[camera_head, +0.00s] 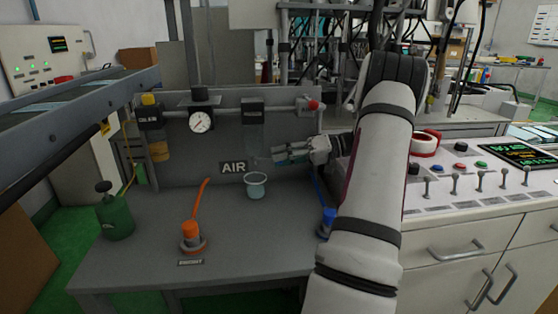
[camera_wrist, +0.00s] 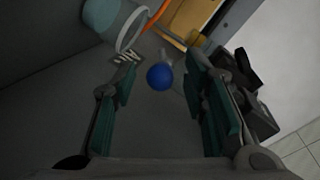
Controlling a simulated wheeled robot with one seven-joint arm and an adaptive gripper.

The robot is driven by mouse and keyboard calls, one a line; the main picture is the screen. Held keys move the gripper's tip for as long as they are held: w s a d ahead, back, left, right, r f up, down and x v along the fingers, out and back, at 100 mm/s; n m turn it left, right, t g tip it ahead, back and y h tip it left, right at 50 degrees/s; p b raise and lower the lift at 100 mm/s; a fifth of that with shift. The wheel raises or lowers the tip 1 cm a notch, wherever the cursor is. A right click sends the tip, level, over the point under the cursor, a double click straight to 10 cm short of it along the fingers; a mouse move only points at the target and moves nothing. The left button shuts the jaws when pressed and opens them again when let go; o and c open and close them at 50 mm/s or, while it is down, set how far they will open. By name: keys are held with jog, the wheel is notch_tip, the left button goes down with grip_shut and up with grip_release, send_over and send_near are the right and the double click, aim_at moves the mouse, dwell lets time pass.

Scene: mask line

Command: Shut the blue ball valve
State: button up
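The blue ball valve (camera_head: 328,217) stands on the grey bench beside my arm in the head view. Its blue lever rises up and to the left from it, and my arm hides part of the valve. My gripper (camera_head: 292,153) is above the bench, near the back panel and above the lever. In the wrist view a round blue shape (camera_wrist: 160,77) shows in the gap between my fingers; I cannot tell which part of the valve it is. My gripper (camera_wrist: 162,92) is open, its green-padded fingers apart, with no clear contact.
An orange-levered valve (camera_head: 192,236) stands front left on the bench. A green canister (camera_head: 115,215) stands at left. A gauge (camera_head: 201,122) is on the back panel. A white cabinet (camera_head: 470,240) fills the right.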

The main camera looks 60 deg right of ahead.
jog(key=v, duration=1.1)
jog(key=shift+a, duration=0.1)
